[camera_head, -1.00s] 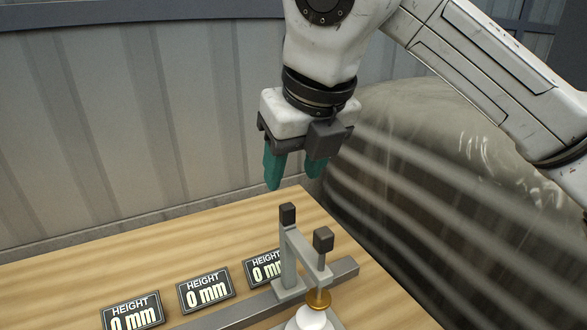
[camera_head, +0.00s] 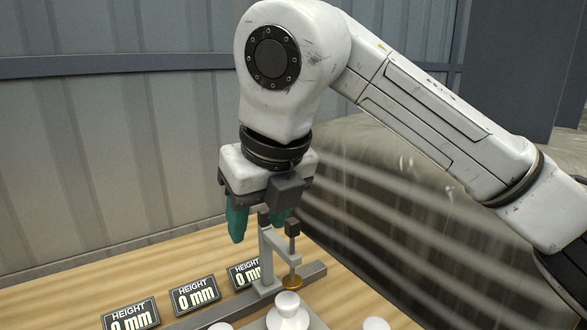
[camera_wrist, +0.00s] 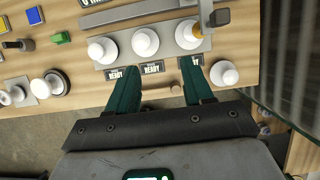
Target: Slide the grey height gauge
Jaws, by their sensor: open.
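The grey height gauge (camera_head: 266,262) stands upright on a grey rail (camera_head: 314,271) on the wooden table. It has a dark block on its post, a side arm with a second dark knob, and a gold disc at the bottom. My gripper (camera_head: 258,226) points down with its two green fingers apart and empty. In the head view the fingers overlap the top of the gauge post; I cannot tell whether they touch. In the wrist view the gauge (camera_wrist: 207,14) is at the top right, beyond the right fingertip, and not between the fingers.
Several white insulator pieces (camera_wrist: 145,42) stand in a row on a grey plate beside the rail, with READY labels. Height signs (camera_head: 194,295) reading 0 mm stand behind the rail. Coloured blocks (camera_wrist: 34,15) and dark knobs lie to the left in the wrist view.

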